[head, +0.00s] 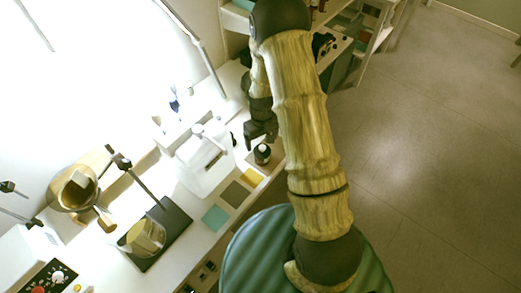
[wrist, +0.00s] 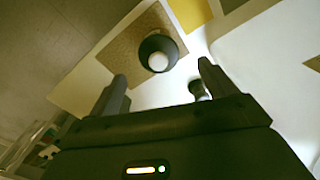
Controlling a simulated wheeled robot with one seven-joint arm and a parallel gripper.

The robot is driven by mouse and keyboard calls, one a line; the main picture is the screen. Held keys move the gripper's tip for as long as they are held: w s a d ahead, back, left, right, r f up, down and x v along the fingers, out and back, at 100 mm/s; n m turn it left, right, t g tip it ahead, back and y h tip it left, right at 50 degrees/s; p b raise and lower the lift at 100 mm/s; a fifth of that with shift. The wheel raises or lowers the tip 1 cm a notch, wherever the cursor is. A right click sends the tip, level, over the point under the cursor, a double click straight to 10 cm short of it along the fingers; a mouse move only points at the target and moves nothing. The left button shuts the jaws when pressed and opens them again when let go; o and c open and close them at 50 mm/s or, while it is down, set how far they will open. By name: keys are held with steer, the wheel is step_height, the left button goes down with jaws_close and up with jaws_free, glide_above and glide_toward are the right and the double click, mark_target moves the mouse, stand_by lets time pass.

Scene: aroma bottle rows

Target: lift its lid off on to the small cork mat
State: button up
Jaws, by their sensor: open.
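A small dark round bottle (head: 262,153) with a pale top stands near the front edge of the bench, just below my gripper (head: 262,132). In the wrist view the dark bottle (wrist: 150,43) is seen from above, its pale round top showing. I cannot tell the lid apart from the bottle's top.
A second small dark object (wrist: 198,90) shows near the right finger. Yellow (head: 252,177), brown (head: 235,194) and teal (head: 215,218) squares lie along the bench edge. A clear box (head: 204,165) stands left of the bottle. A black stand (head: 165,235) with glassware is farther left.

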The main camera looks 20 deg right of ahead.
mark_target(262, 147)
steer(key=shift+d+f+p, duration=0.1)
steer(key=shift+f+p, duration=0.85)
steer(key=shift+f, duration=1.65)
steer(key=c, duration=1)
